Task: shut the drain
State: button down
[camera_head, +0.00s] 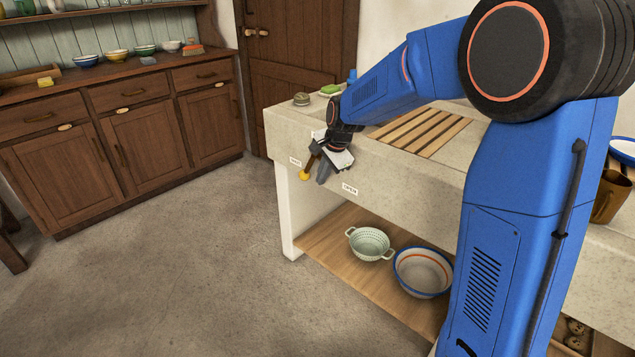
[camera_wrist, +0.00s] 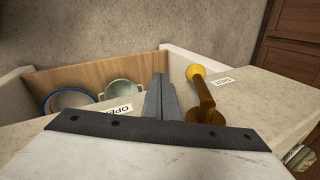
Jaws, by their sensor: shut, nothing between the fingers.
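The drain lever (camera_wrist: 204,97) is a brown bar with a yellow knob (camera_head: 304,175) on the front face of the stone sink (camera_head: 400,165). In the head view it hangs tilted, knob down and left, just below and right of the left label (camera_head: 295,161). In the wrist view that label reads SHUT (camera_wrist: 222,81), and the other reads OPEN (camera_wrist: 112,112). My gripper (camera_head: 322,180) is shut and empty, fingertips pointing down between the lever and the OPEN label. In the wrist view my fingers (camera_wrist: 161,99) are close beside the lever; I cannot tell whether they touch.
A colander (camera_head: 370,243) and a white bowl (camera_head: 422,271) stand on the wooden shelf under the sink. A slatted wooden rack (camera_head: 420,132) lies on the sink top. A brown cabinet (camera_head: 135,140) stands at the left. The floor before the sink is clear.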

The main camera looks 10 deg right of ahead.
aim_at(311, 165)
jog(key=s+d+r+n+t, duration=0.2)
jog(key=s+r+n+t, duration=0.2)
jog(key=n, duration=0.2)
jog(key=shift+h, duration=0.4)
jog(key=shift+w+a+f, duration=0.55)
jog(key=shift+w+f, duration=0.65)
jog(key=shift+w, duration=0.3)
jog(key=shift+w+a+f, duration=0.6)
jog(key=shift+w+f, duration=0.6)
jog(key=shift+w, duration=0.35)
jog(key=shift+w+a+f, duration=0.55)
jog(key=shift+w+f, duration=0.65)
jog(key=shift+w, duration=0.3)
jog(key=shift+w+a+r, duration=0.2)
jog(key=shift+w+a, duration=0.3)
jog(key=shift+w, duration=0.05)
